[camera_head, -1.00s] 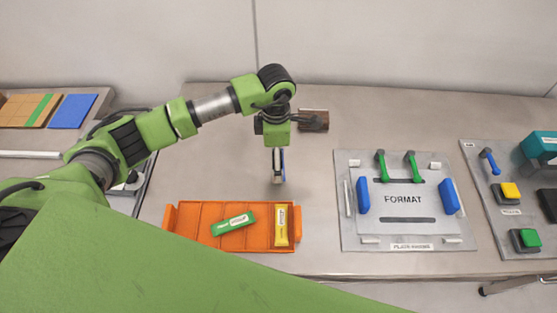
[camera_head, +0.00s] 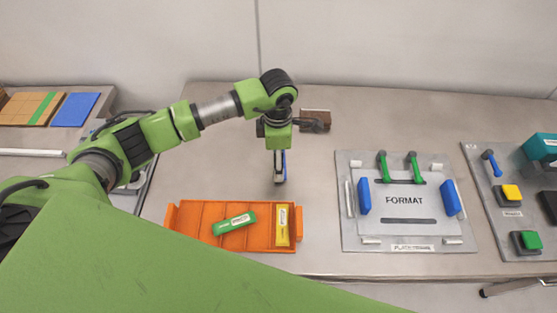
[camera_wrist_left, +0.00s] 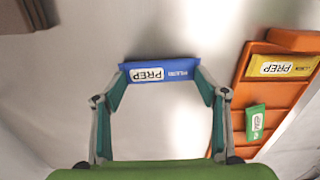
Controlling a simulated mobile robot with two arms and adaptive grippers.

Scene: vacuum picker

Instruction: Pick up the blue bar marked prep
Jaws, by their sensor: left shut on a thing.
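The blue bar (camera_wrist_left: 160,72) carries a white label reading PREP. My left gripper (camera_wrist_left: 160,80) is shut on it, with one fingertip at each end of the bar. In the head view my left gripper (camera_head: 279,170) points down behind the orange tray, and only a thin blue edge of the bar (camera_head: 284,162) shows. The bar looks held just above the bare table; the exact gap is hard to tell. My right gripper is not in view.
The orange tray (camera_head: 205,208) holds a green bar (camera_head: 234,223) and a yellow bar (camera_head: 283,225) marked PREP (camera_wrist_left: 278,68). A brown block (camera_head: 316,120) stands behind the gripper. The FORMAT plate (camera_head: 405,215) lies to the right. Bare table surrounds the gripper.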

